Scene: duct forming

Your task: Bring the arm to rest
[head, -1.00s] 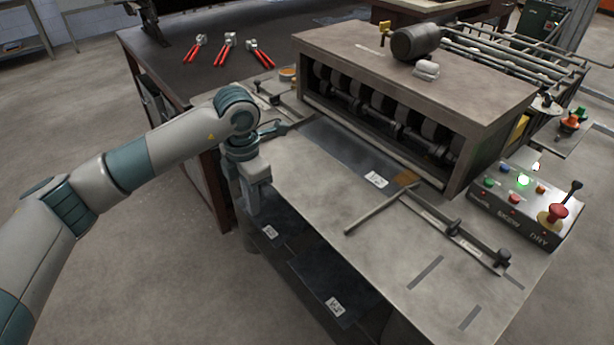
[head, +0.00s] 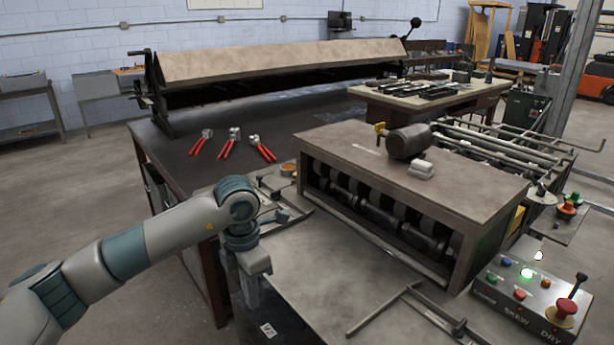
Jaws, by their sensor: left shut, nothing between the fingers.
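My left arm (head: 130,250) comes in from the left and bends at the wrist by the left edge of the forming machine's table (head: 320,270). My left gripper (head: 250,292) hangs downward from the wrist, shut and empty, at that edge. Its fingertips are small and hard to make out against the table side. My right gripper is not in view.
The roller machine (head: 415,175) stands on the table, with a control box (head: 530,295) at right. A bar (head: 385,308) lies in front. Three red-handled tools (head: 228,148) lie on the dark bench behind. Open floor (head: 100,185) is at left.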

